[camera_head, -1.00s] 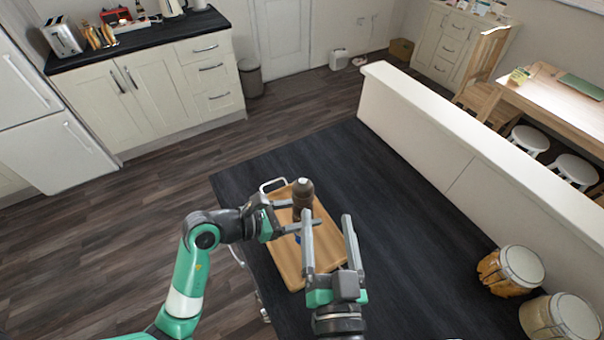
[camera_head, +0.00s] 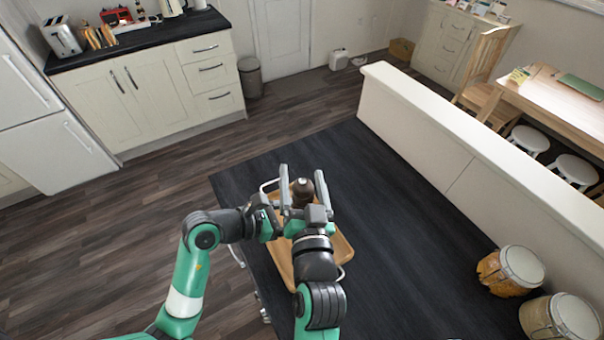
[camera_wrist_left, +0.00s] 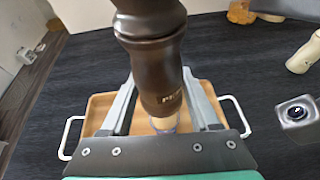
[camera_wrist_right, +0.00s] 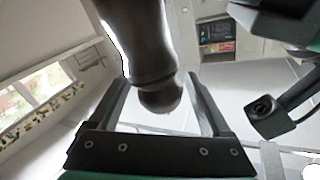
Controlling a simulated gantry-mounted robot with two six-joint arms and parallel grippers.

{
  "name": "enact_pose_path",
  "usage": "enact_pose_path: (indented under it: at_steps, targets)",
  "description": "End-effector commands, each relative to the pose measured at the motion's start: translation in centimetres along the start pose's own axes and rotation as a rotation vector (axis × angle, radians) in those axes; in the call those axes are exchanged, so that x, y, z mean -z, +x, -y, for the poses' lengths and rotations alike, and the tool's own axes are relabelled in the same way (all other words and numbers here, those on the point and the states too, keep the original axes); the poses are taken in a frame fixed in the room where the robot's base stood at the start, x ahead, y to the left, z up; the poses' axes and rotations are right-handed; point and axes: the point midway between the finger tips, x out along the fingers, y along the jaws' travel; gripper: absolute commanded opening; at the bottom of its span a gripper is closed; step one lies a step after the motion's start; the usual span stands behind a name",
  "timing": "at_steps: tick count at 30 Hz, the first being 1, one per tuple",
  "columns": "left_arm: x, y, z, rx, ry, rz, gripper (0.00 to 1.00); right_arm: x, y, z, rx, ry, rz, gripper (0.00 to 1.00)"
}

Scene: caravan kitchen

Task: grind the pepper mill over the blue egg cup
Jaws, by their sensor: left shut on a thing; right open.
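The dark brown pepper mill (camera_head: 303,187) stands upright above the wooden tray (camera_head: 341,262). My left gripper (camera_wrist_left: 160,78) is shut on the mill's body, which fills the middle of the left wrist view. My right gripper (camera_head: 302,173) is open, with its fingers on either side of the mill's top. In the right wrist view, the mill's rounded knob (camera_wrist_right: 160,95) sits between the spread fingers, with gaps beside it. The blue egg cup is hidden in the head view. In the left wrist view, a small pale bluish part below the mill may be the egg cup (camera_wrist_left: 165,127).
The tray has white handles and lies on the dark worktop (camera_head: 390,220). Two jars with pale lids, a nearer one (camera_head: 575,318) and a farther one (camera_head: 508,272), stand at the right. A low white partition (camera_head: 460,150) borders the worktop. The middle right is clear.

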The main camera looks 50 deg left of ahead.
Motion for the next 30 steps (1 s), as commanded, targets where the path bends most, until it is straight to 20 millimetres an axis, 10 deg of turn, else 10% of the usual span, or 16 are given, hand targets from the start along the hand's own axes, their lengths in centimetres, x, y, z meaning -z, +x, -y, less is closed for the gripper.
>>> enact_pose_path:
  at_steps: [12, 25, 30]
  targets:
    - [-0.05, -0.01, 0.00, 0.000, 0.000, 0.001, 0.08, -0.01, 0.98, 0.02, -0.001, -0.001, 0.000, 0.81]
    - [-0.04, -0.01, -0.01, 0.000, 0.000, 0.001, 0.08, 0.00, 0.96, 0.02, 0.000, -0.001, 0.000, 0.03]
    - [-0.04, -0.01, -0.01, 0.000, 0.000, 0.001, 0.08, -0.04, 0.97, 0.03, -0.007, 0.000, -0.001, 0.00]
